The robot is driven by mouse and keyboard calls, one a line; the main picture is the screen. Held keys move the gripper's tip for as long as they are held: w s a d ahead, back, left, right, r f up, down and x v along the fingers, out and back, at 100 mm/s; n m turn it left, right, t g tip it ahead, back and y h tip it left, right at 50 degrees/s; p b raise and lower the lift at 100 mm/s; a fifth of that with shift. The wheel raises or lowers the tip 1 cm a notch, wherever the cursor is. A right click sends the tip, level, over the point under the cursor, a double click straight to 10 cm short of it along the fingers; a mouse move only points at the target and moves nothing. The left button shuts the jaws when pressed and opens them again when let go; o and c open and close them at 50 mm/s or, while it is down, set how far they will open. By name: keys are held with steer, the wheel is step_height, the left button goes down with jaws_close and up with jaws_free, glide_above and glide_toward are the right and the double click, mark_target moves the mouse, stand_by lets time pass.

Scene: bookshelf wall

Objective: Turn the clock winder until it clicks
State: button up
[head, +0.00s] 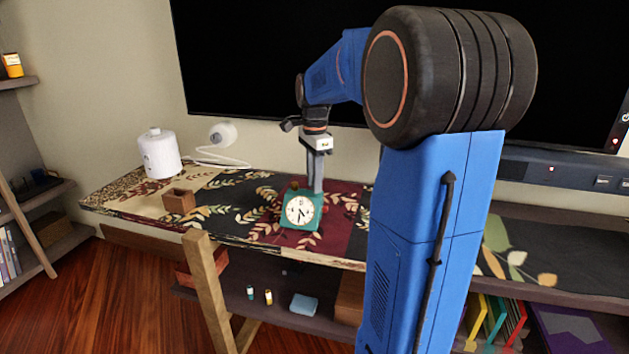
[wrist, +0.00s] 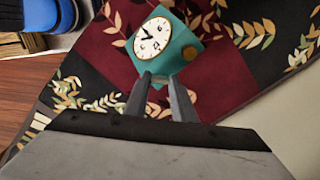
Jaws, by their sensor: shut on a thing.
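The teal clock (head: 302,226) stands upright on the patterned cloth of the shelf top, its round white dial facing the head camera. It also shows in the wrist view (wrist: 207,47), with a brass-coloured round piece on its body. My gripper (head: 315,190) points straight down at the clock's top. In the wrist view my gripper (wrist: 160,77) has its two fingertips at the clock's edge, shut with a small gap between them. The winder between them is hidden or too small to make out, so I cannot see how far it is turned.
A small brown open box (head: 179,202) and a white canister (head: 159,155) stand left of the clock. A white round device (head: 223,134) with a cable is by the wall. A large black screen (head: 270,60) hangs behind. The cloth around the clock is mostly clear.

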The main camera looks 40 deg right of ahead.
steer(key=o, duration=1.1)
steer(key=shift+c, duration=0.2)
step_height(320, 180, up, 18)
steer(key=shift+f, duration=0.25)
